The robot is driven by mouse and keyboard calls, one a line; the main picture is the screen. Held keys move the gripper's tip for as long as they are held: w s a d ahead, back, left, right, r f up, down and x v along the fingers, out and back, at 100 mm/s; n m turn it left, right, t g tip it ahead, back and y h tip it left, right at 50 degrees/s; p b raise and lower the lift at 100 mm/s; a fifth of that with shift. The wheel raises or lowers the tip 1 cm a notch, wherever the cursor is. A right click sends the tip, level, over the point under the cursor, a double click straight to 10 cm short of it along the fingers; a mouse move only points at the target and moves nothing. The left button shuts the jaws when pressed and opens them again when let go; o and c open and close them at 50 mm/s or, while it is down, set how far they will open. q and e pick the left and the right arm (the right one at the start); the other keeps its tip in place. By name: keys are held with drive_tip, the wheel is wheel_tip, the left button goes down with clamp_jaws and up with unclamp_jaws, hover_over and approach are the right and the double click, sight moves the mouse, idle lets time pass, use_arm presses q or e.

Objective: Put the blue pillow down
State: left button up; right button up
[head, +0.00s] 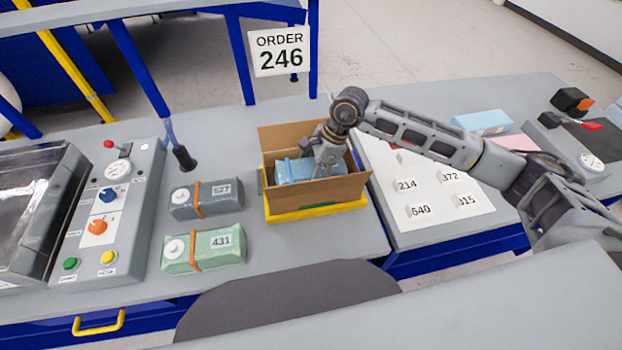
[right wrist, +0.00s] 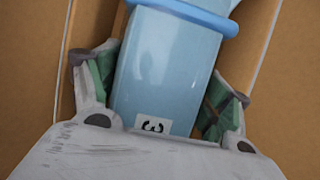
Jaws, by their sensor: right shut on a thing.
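The blue pillow (head: 292,171) is a light blue block-like pack inside the open cardboard box (head: 318,191). My right gripper (head: 318,165) reaches down into the box and is shut on the blue pillow. In the right wrist view the pillow (right wrist: 168,75) lies between the two green-padded fingers, with a blue band across its far part and part of a printed label at its near end. The cardboard walls are close on both sides. Whether the pillow touches the box floor cannot be told. My left gripper is not in view.
The box stands on a yellow tray (head: 318,210). Left of it lie a grey pack (head: 207,199) and a green pack (head: 204,249). A control panel (head: 108,205) is farther left. A white numbered sheet (head: 430,190) and another blue pack (head: 483,122) are on the right. An order 246 sign (head: 281,51) hangs behind.

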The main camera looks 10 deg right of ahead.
drive_tip(key=shift+f+p, duration=0.3)
drive_tip(key=shift+f, duration=1.6)
drive_tip(key=shift+f, duration=0.15)
drive_tip(key=o, duration=0.6)
drive_tip(key=shift+c, duration=0.2)
